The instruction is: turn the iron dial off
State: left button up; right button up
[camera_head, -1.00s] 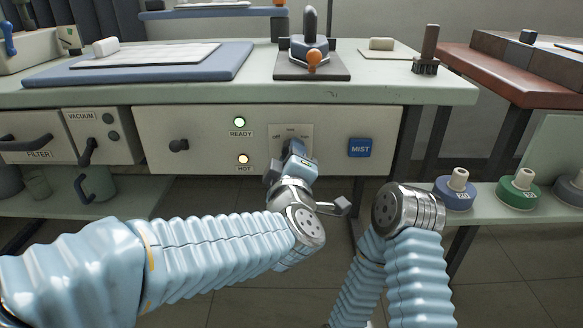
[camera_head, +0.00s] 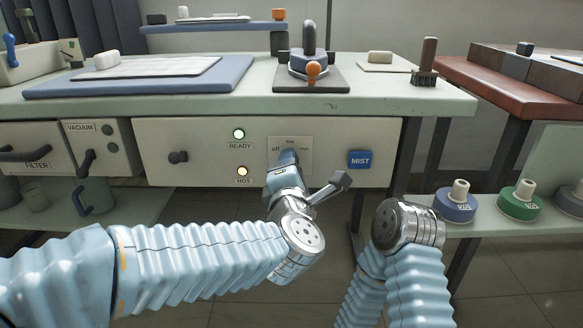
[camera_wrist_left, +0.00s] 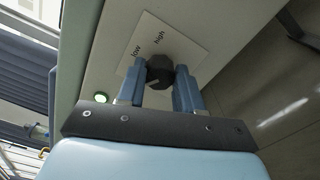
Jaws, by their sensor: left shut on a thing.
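The iron dial is a dark faceted knob (camera_wrist_left: 160,69) on a pale plate with the words low and high, in the left wrist view. In the head view the plate (camera_head: 303,155) shows off at its left; my left gripper (camera_head: 289,158) hides the knob there. In the left wrist view my left gripper (camera_wrist_left: 160,80) has one blue finger on each side of the knob and is shut on it. A small pale mark shows on the knob's lower left; I cannot tell its setting. The iron (camera_head: 311,62) stands on a dark pad.
The READY lamp (camera_head: 239,134) is green and the HOT lamp (camera_head: 242,171) pale yellow. A blue MIST button (camera_head: 360,159) is right of the dial. A brush (camera_head: 426,65) stands near the counter's right end. My right arm is clear of the panel.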

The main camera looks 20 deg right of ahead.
pick_arm(q)
jog(key=shift+n, duration=0.6)
jog(key=o, duration=1)
jog(key=shift+o, duration=0.2)
jog(key=v, duration=1.4)
jog(key=shift+p, duration=0.3)
jog(key=shift+w, duration=0.15)
